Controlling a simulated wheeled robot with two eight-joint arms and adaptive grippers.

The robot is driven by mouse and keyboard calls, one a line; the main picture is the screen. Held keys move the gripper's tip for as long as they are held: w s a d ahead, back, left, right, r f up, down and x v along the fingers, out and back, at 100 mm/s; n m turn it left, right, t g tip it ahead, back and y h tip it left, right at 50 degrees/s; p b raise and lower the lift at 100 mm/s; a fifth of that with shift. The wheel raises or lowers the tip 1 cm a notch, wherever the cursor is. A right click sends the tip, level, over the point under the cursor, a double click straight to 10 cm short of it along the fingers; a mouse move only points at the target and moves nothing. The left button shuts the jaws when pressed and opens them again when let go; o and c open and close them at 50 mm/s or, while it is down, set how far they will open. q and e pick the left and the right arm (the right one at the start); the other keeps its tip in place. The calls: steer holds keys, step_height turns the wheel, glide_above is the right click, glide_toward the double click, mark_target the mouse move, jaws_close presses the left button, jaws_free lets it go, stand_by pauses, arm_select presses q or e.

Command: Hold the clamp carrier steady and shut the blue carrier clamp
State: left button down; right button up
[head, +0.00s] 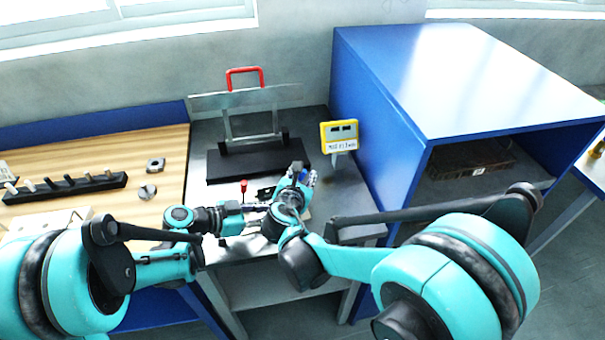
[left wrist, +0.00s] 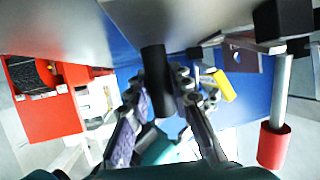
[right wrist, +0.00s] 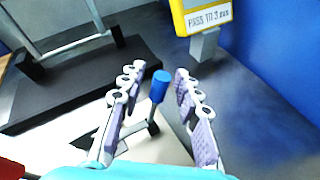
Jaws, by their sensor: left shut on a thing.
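The blue carrier clamp shows as a lever with a blue grip (right wrist: 159,88) in the right wrist view. It rises from the pale plate of the clamp carrier (right wrist: 165,152). My right gripper (right wrist: 158,76) is open, with a finger on each side of the blue grip and a gap visible on both sides. My left gripper (left wrist: 163,95) is shut on a black cylindrical handle (left wrist: 155,70). The joint between that handle and the carrier is hidden.
A blue cabinet (head: 380,120) bounds the right side.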

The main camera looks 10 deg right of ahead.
jaws_close()
steer(key=shift+a, duration=0.1)
